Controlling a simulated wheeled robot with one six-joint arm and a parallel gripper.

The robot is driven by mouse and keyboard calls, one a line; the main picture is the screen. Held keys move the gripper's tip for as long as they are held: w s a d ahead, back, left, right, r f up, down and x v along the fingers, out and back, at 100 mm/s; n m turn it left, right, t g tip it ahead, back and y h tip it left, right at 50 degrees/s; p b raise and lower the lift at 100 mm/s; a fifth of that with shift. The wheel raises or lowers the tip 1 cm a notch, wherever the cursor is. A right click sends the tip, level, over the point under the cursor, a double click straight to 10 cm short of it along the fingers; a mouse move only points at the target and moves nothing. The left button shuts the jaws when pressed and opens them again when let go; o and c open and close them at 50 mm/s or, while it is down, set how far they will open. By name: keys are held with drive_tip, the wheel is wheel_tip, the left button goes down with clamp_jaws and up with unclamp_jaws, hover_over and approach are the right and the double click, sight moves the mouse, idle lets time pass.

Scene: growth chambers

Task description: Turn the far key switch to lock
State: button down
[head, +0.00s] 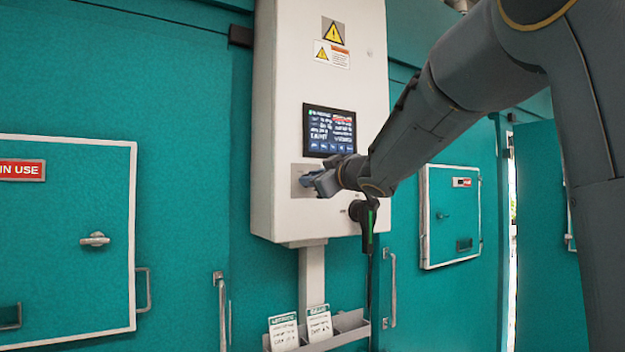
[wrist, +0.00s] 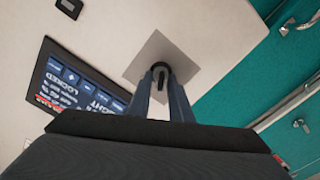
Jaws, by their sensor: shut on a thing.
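The key switch (wrist: 161,76) is a small dark knob on a square grey plate (wrist: 150,55), low on the white control cabinet. In the wrist view my gripper (wrist: 162,80) has its two fingers closed on either side of the knob. In the head view my gripper (head: 318,183) reaches the grey plate (head: 300,172) below the screen, and its fingers hide the knob. The screen (head: 329,131) is lit. In the wrist view the screen (wrist: 78,85) shows the word LOCKED among other text, tilted and partly cut off.
The white cabinet (head: 285,90) stands on a post between teal chamber walls. A black handset (head: 366,220) hangs at its lower right. A grey tray (head: 348,328) with cards is below. Teal doors (head: 65,240) with handles stand at both sides.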

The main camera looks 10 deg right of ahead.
drive_tip(key=c, duration=1.9)
unclamp_jaws()
drive_tip(key=shift+c, duration=0.2)
drive_tip(key=b+v, duration=0.1)
drive_tip(key=v, duration=0.7)
drive_tip(key=shift+w, duration=0.1)
drive_tip(key=s+d+f+m+g+h, duration=0.2)
drive_tip(key=f+m+g+h, duration=0.15)
drive_tip(key=f, duration=1.15)
drive_tip(key=s+d+f+m+g+h, duration=0.2)
drive_tip(key=f+m+h, duration=0.15)
drive_tip(key=f, duration=1.05)
drive_tip(key=s+a+f+m+g, duration=0.1)
drive_tip(key=s+a+f+g, duration=0.2)
drive_tip(key=s+f, duration=0.8)
drive_tip(key=s+a+f+m+g+y, duration=0.1)
drive_tip(key=s+a+f+g, duration=0.2)
drive_tip(key=s+f+g, duration=0.4)
drive_tip(key=s+f, duration=0.5)
drive_tip(key=s, duration=0.1)
drive_tip(key=shift+s+f+m, duration=0.2)
drive_tip(key=shift+m, duration=0.2)
